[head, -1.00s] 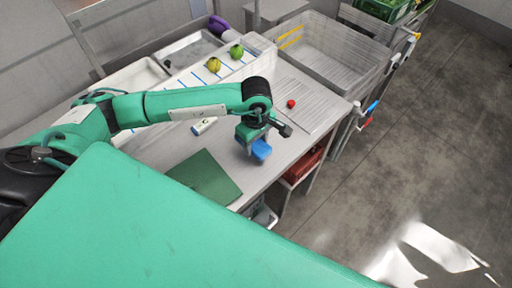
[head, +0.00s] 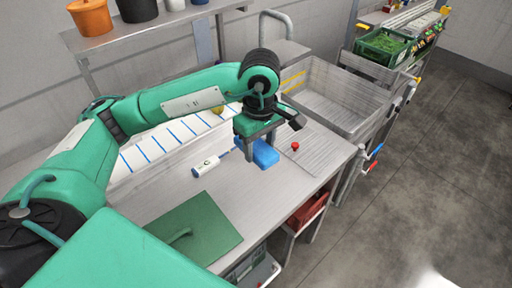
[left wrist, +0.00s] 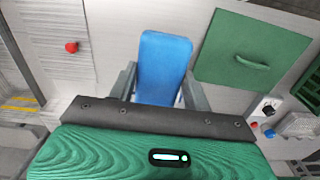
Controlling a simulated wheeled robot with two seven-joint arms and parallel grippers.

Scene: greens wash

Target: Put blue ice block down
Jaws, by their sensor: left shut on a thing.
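My left gripper (head: 258,150) is shut on the blue ice block (head: 266,153) and points down over the metal counter (head: 265,195). In the left wrist view the blue ice block (left wrist: 163,62) sticks out between the two grey fingers. Part of it is hidden by the gripper. I cannot tell whether its underside touches the counter. A green board (head: 205,235) with a handle lies on the counter, nearer to me than the block; it also shows right of the block in the left wrist view (left wrist: 225,55). My right gripper is not in view.
A white handheld device (head: 206,166) lies left of the block. A small red knob (head: 295,147) is right of it. Blue-striped white lanes (head: 170,140) run behind my arm. A red bin (head: 307,210) sits below the counter edge.

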